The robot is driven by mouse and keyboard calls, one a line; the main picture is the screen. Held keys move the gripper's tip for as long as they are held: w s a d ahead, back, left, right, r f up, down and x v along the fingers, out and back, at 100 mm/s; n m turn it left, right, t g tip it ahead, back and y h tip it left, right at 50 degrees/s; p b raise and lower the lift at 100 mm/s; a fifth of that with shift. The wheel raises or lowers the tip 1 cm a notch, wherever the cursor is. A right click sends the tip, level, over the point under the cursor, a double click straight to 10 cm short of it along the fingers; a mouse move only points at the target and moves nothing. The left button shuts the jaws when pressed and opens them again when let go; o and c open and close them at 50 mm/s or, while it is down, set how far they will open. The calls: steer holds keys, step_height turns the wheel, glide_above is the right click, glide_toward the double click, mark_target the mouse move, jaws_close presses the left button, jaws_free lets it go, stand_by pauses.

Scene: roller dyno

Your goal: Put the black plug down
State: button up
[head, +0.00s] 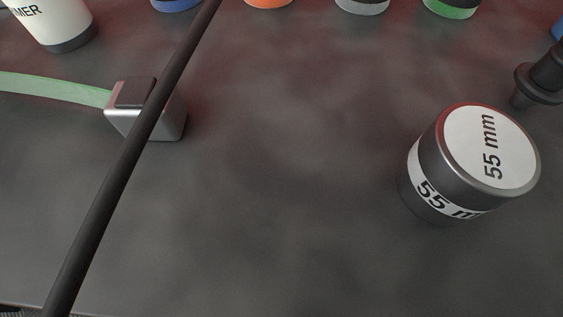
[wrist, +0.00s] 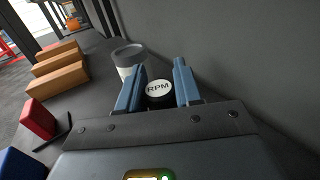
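My gripper (wrist: 160,88) shows in the wrist view with its two blue fingers around the black plug (wrist: 159,101). The plug has a round white top marked RPM and a dark body. The fingers appear to touch it on both sides. Its lower end is hidden behind the gripper's dark body, so I cannot tell whether it touches a surface. My gripper does not show in the head view.
In the head view, a 55 mm cylinder (head: 489,147), a black stepped piece (head: 541,75) and a metal block with a green strap (head: 146,110) are on the dark surface (head: 290,200). A black rod or cable (head: 125,170) crosses the left. The middle is clear. The wrist view shows a grey-white cup (wrist: 128,57) and orange-brown blocks (wrist: 57,75).

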steer(key=o, duration=0.4)
steer(key=shift+r, duration=0.1)
steer(key=shift+r+p, duration=0.15)
steer(key=shift+p, duration=0.2)
steer(key=v, duration=0.7)
steer(key=shift+s+d+p, duration=0.2)
steer(key=shift+p, duration=0.1)
